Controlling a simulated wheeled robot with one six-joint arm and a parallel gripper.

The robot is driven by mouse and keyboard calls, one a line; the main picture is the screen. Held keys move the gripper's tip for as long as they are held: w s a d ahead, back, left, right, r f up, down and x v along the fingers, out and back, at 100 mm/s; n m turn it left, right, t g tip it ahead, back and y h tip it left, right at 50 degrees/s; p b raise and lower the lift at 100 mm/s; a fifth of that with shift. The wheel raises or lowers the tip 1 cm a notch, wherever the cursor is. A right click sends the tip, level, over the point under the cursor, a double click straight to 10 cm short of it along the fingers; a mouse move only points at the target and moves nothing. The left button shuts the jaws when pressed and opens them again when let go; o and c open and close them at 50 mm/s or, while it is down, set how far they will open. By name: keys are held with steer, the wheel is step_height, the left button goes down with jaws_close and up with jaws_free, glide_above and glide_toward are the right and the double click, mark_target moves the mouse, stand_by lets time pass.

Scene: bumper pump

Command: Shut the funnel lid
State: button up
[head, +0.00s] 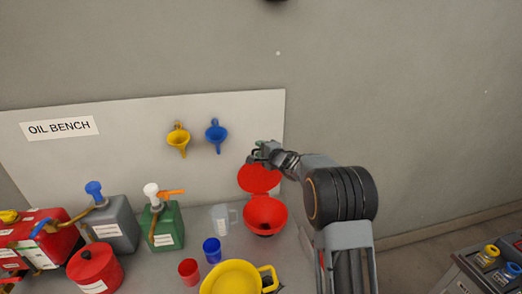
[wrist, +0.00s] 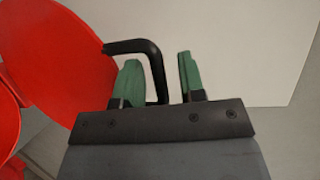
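The red funnel (head: 265,212) stands on the bench with its bowl open upward. Its round red lid (head: 258,179) is raised up behind the bowl, and it fills the left of the wrist view (wrist: 55,55). A black handle (wrist: 133,47) sticks out from the lid. My gripper (head: 259,153) is at the lid's upper edge. In the wrist view its two green fingertips (wrist: 158,78) are apart, with part of the handle between them. A gap shows between the handle and the right finger. Contact with the left finger is unclear.
Left of the funnel are a clear jug (head: 221,219), a blue cup (head: 211,250), a red cup (head: 188,271) and a yellow pan (head: 229,279). A green can (head: 164,228) stands farther left.

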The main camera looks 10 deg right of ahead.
jaws_close()
steer(key=shift+f, duration=0.1)
stand_by(0.4)
